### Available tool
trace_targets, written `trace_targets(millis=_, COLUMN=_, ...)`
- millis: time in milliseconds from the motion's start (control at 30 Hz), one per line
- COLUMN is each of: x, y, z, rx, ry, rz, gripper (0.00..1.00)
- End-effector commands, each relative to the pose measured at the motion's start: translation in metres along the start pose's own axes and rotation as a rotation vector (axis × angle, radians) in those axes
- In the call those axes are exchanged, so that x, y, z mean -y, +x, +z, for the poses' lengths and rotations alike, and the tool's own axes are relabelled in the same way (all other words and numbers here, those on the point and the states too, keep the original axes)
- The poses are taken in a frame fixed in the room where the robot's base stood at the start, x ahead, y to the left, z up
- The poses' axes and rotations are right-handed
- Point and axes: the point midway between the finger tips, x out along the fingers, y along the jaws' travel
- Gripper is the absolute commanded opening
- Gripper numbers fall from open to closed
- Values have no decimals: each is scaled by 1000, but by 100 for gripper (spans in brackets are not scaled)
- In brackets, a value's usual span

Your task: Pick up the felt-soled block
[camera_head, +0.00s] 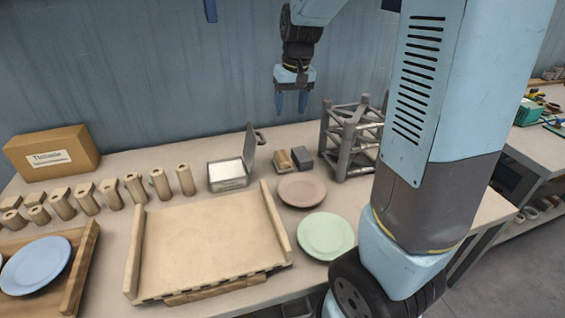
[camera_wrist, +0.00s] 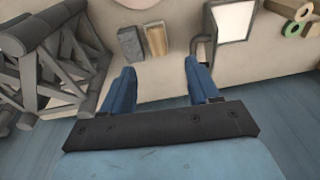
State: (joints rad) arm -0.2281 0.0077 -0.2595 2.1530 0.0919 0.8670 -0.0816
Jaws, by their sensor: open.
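Two small blocks lie side by side on the table behind the pinkish plate: a wooden block (camera_head: 282,160) and a dark grey block (camera_head: 302,158). The wrist view also shows the grey block (camera_wrist: 131,44) and the wooden block (camera_wrist: 156,40). No sole shows clearly, so I cannot tell which one is felt-soled. My gripper (camera_head: 290,104) is open and empty, with blue fingers pointing down, well above the table near the back wall. In the wrist view, both blocks appear beyond the gap between the fingers (camera_wrist: 160,78).
A grey lattice rack (camera_head: 350,140) stands right of the blocks, close to them. An open metal box (camera_head: 228,182) with a raised lid is to their left. The pinkish plate (camera_head: 302,190) and a green plate (camera_head: 326,236) lie in front. Wooden cylinders (camera_head: 136,188) line the left.

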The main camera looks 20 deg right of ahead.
Motion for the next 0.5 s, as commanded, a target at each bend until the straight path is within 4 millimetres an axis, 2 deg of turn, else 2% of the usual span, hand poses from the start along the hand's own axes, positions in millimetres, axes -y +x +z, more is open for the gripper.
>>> trace_targets(millis=100, x=0, y=27, z=-20, rx=41, ry=0, rz=16, gripper=61)
trace_targets(millis=300, x=0, y=64, z=-45, rx=91, ry=-2, rz=44, gripper=61)
trace_targets(millis=500, x=-1, y=84, z=-57, rx=114, ry=-4, rz=62, gripper=61)
